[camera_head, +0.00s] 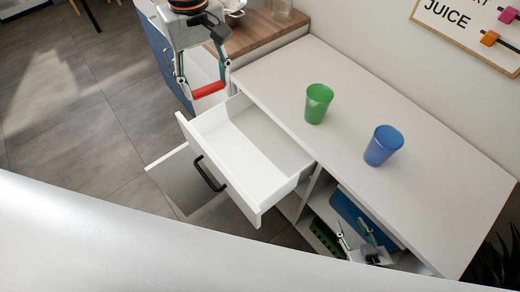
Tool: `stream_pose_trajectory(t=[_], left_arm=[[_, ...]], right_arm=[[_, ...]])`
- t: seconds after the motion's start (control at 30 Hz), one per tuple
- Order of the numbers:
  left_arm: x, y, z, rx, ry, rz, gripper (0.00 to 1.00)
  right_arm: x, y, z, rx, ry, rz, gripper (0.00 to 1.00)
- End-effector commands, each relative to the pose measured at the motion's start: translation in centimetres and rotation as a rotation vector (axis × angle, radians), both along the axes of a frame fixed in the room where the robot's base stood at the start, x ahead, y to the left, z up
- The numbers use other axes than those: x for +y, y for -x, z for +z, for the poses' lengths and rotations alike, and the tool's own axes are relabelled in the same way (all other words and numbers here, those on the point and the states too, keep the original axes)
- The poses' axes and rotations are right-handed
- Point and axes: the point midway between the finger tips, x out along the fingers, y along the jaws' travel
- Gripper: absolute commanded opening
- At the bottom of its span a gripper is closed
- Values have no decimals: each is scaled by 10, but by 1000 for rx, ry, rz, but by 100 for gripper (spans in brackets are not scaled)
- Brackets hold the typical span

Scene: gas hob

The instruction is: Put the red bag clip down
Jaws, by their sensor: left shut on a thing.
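The red bag clip (209,90) is held level between the fingers of my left gripper (204,87). That gripper points down and is shut on the clip. It is beside the far left corner of the open white drawer (262,150), apparently above its level. The drawer looks empty. My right gripper (352,229) is low at the bottom right, by the open shelf below the counter. Its fingers are apart and nothing shows between them.
A green cup (318,104) and a blue cup (383,146) stand on the white counter (285,75). The rest of that top is clear. The drawer's black handle (208,174) sticks out to the left. A blue item (352,210) and a green item (326,238) are on the shelf.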

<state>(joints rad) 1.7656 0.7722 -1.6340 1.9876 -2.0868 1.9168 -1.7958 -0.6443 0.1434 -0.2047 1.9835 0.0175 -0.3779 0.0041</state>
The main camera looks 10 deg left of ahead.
Motion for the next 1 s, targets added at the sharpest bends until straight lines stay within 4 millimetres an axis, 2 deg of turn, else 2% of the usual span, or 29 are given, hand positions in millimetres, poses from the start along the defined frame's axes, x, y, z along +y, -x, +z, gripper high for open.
stream_pose_trajectory(t=[0.7,0.83,1.0], left_arm=[[-58,-5,-73,-12,8,1405,43],[-66,-4,-81,-11,11,1581,43],[-70,-4,-88,-11,12,1704,43]], right_arm=[[4,-3,4,-6,-11,-1,40],[4,-3,4,-5,-10,-1,40],[4,-2,4,-5,-10,-2,40]])
